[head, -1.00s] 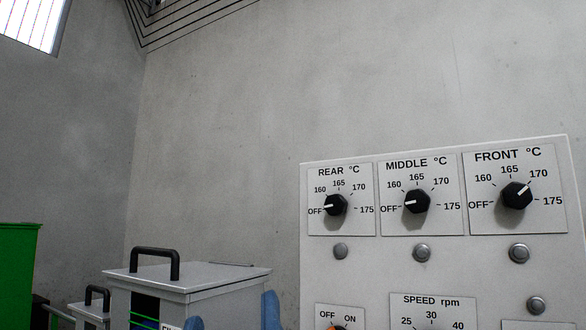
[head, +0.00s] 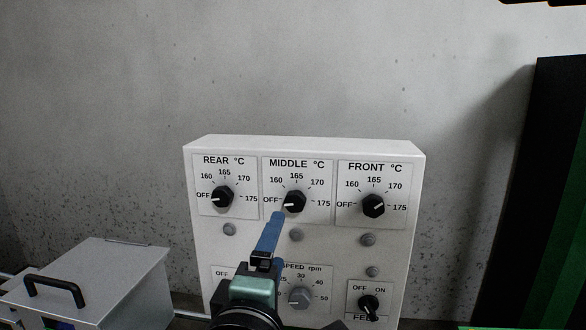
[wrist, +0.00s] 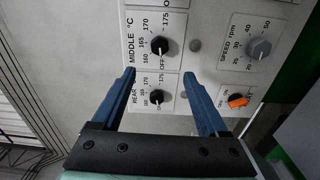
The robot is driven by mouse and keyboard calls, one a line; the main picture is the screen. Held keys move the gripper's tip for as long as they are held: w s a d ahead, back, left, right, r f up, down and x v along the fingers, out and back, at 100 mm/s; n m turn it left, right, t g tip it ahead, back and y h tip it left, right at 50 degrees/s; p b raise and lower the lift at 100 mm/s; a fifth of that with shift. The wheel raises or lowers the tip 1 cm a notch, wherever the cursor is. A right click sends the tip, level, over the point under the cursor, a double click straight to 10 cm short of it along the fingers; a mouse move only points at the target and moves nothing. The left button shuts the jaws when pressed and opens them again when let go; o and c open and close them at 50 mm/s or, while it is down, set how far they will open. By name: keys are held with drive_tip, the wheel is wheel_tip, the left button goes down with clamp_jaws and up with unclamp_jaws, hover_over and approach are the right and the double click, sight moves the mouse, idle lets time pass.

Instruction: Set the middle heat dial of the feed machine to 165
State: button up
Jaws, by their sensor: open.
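The middle heat dial (head: 294,202) is a black knob on the white panel, and its white pointer is toward OFF. It also shows in the wrist view (wrist: 166,46), beyond my fingertips. My gripper (head: 277,216) has blue fingers and is open and empty, just below and left of the middle dial in the head view. In the wrist view (wrist: 159,73) the fingers are spread, with the rear dial (wrist: 157,98) between them in the picture. I cannot tell the gap to the panel. The middle scale is readable in the head view.
The rear dial (head: 222,197) and front dial (head: 373,206) flank the middle one. Round buttons, a speed dial (head: 301,298) and a feed switch (head: 368,306) sit below. A grey box with a black handle (head: 55,289) stands left. A dark, green-edged object (head: 555,190) stands right.

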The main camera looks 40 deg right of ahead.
sight(294, 204)
drive_tip(key=shift+g, duration=0.3)
drive_tip(key=p+x, duration=0.2)
drive_tip(key=x, duration=0.4)
drive_tip(key=p+x, duration=0.1)
drive_tip(key=x, duration=0.6)
drive_tip(key=shift+s+d+r+p, duration=0.1)
drive_tip(key=shift+d+r+p, duration=0.1)
drive_tip(key=shift+p, duration=0.15)
clamp_jaws()
